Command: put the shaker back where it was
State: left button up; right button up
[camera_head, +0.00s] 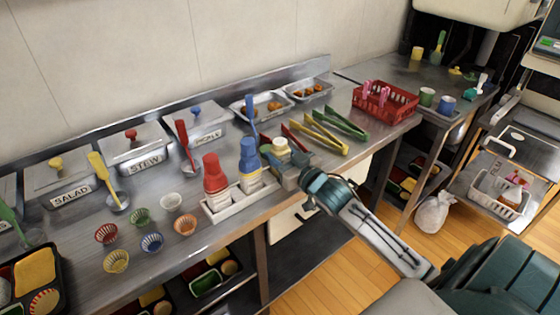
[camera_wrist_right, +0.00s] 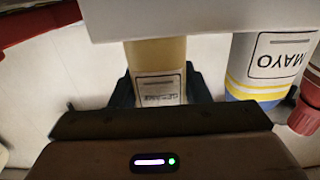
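The shaker (camera_head: 281,146) is small and cream-yellow with a pale label. It stands at the right end of the white caddy (camera_head: 226,208), beside the blue-capped mayo bottle (camera_head: 250,172). In the right wrist view the shaker (camera_wrist_right: 157,58) appears upside down, its label between the two dark fingers. My right gripper (camera_head: 288,170) reaches it from the front right. The fingers of the right gripper (camera_wrist_right: 160,92) appear to touch both sides of it. The caddy's wall (camera_wrist_right: 200,15) hides the shaker's base. My left gripper is not in view.
A red-capped ketchup bottle (camera_head: 215,183) stands left of the mayo. Yellow tongs (camera_head: 322,135), green tongs (camera_head: 346,124) and a red basket (camera_head: 400,108) lie to the right on the counter. Small coloured cups, such as a yellow one (camera_head: 116,261), stand to the left.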

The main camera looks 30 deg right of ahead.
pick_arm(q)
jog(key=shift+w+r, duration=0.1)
pick_arm(e)
jog(key=shift+f, duration=0.95)
jog(key=shift+f, duration=0.1)
jog(key=o, duration=0.6)
jog(key=shift+c, duration=0.2)
jog(key=shift+s, duration=0.1)
jog(key=s, duration=0.4)
jog(key=shift+s+d, duration=0.25)
jog(key=shift+s, duration=0.1)
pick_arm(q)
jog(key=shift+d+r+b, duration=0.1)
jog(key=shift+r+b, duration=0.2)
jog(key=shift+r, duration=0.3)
pick_arm(e)
jog(key=s, duration=0.7)
jog(key=shift+d, duration=0.3)
